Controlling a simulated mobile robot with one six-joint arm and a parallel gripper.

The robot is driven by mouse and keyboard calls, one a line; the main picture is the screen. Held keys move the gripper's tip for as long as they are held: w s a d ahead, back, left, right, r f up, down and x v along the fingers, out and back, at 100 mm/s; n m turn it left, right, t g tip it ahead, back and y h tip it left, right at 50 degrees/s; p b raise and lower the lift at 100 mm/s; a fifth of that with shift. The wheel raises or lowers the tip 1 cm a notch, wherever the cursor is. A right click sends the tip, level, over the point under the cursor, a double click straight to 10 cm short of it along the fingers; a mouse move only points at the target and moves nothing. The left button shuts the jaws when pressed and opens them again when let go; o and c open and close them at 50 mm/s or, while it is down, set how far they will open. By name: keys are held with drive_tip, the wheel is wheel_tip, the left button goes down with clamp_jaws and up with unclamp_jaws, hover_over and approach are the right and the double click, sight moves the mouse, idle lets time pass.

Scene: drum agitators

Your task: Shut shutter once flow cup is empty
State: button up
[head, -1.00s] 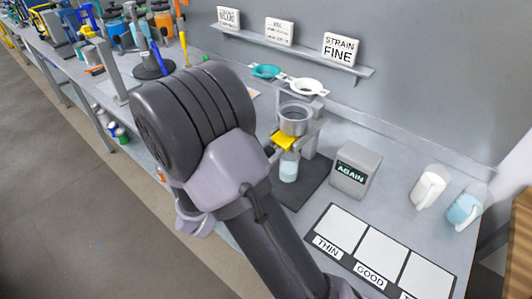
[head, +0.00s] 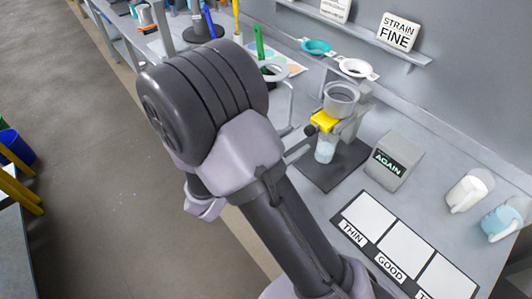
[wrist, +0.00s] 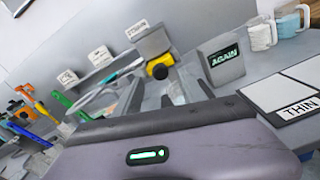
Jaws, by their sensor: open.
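The flow cup (head: 341,97) is a grey metal cup held upright in a stand. Whether anything is left inside it, I cannot tell. The yellow shutter (head: 323,122) with a dark knob sits under the cup; it also shows in the wrist view (wrist: 159,68). A clear jar (head: 325,149) with pale bluish contents stands below it. My gripper (wrist: 166,92) is open and empty, pointing toward the shutter and short of it. In the head view my arm hides most of the gripper.
A grey box reading AGAIN (head: 389,162) stands right of the stand. A board with THIN and GOOD squares (head: 398,249) lies in front. White (head: 469,190) and blue (head: 502,219) mugs are at right.

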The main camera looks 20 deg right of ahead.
drive_tip(key=p+v, duration=0.1)
drive_tip(key=v, duration=0.9)
drive_tip(key=shift+a+p, duration=0.35)
drive_tip(key=shift+s, duration=0.15)
drive_tip(key=s+d+m+g+y+b, duration=0.4)
drive_tip(key=s+d+m+g+y, duration=0.2)
drive_tip(key=s+m+g+y, duration=0.55)
drive_tip(key=a+r+m+t+y+b, duration=0.3)
drive_tip(key=a+m+t+y, duration=0.4)
drive_tip(key=m+t, duration=0.4)
drive_tip(key=shift+s+a+r+m, duration=0.45)
drive_tip(key=shift+a+r, duration=0.1)
drive_tip(key=shift+r, duration=0.2)
drive_tip(key=shift+y, duration=0.25)
